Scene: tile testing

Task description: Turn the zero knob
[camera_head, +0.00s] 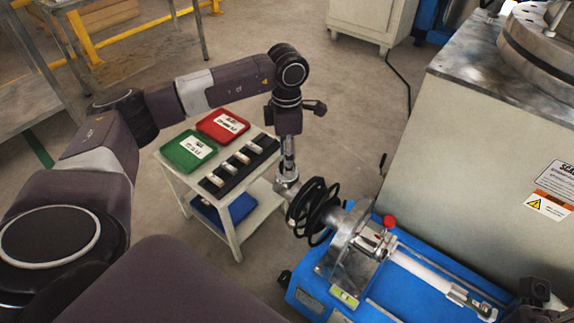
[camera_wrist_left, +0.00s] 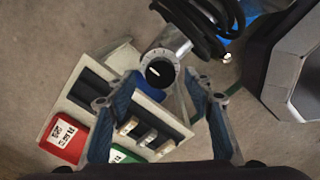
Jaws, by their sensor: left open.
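The zero knob appears to be the round silver dial with a dark centre and tick marks on its rim (camera_wrist_left: 160,52), at the end of a metal shaft. In the head view it is the small silver end piece (camera_head: 287,187) left of the blue machine (camera_head: 402,282). My left gripper (camera_head: 288,166) points down just above it. In the left wrist view my left gripper (camera_wrist_left: 160,82) is open, its blue-padded fingers apart on either side of the dial. I cannot tell whether they touch it. A dark part (camera_head: 538,292) at the lower right edge may be my right gripper.
Black coils (camera_head: 316,208) surround the shaft beside the dial. The machine carries a red knob (camera_head: 389,221). A small cart (camera_head: 228,235) stands left, with a green tray (camera_head: 188,151), a red tray (camera_head: 222,125) and a black sample rack (camera_head: 240,166). A large grey cabinet (camera_head: 470,170) stands right.

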